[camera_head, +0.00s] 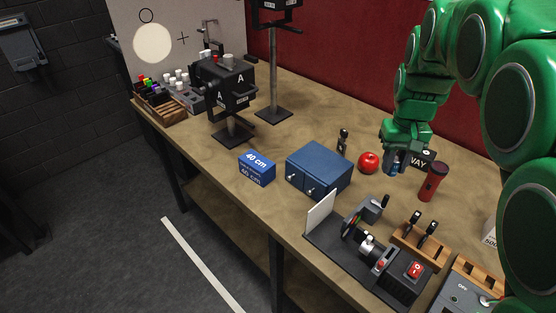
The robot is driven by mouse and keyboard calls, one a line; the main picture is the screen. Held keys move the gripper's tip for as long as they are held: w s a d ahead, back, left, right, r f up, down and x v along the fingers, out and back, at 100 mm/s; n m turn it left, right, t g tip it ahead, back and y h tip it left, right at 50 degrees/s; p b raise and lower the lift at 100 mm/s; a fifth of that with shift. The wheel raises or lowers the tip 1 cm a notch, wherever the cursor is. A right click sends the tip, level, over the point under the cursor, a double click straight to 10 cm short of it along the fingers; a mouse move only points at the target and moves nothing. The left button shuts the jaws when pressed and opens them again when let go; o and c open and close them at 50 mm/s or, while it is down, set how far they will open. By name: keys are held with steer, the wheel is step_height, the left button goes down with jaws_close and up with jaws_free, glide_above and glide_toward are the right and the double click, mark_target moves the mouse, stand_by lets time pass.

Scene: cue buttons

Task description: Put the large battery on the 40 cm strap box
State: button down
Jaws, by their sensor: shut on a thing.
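The 40 cm strap box (257,167) is a small blue box with "40 cm" in white on its top and front. It sits near the front edge of the table, left of centre, with nothing on it. My gripper (396,161) is at the right, behind the red cylinder. It is shut on a small dark blue thing, which looks like the large battery (392,163). The fingers partly hide it, and I cannot tell whether it touches the table.
A blue two-knob case (319,168), a red ball-like thing (368,162) and a small dark figure (343,141) stand between my gripper and the box. A red cylinder (432,183) is nearby. A black machine (372,261) fills the front. Open table lies behind the blue case.

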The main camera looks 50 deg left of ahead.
steer(key=s+a+r+n, duration=0.1)
steer(key=s+a+n, duration=0.3)
steer(key=s+a, duration=0.65)
steer(key=s+a+n, duration=0.3)
steer(key=s+a, duration=0.4)
steer(key=a, duration=0.7)
glide_above(257, 160)
steer(key=shift+s+d+f, duration=0.1)
steer(key=shift+f, duration=2.25)
steer(key=shift+s+d+f, duration=0.1)
steer(key=shift+f, duration=2.2)
steer(key=shift+a+f, duration=0.1)
steer(key=shift+w+a+f, duration=0.1)
steer(key=shift+f, duration=1.5)
steer(key=shift+f, duration=0.1)
steer(key=c, duration=0.9)
jaws_free()
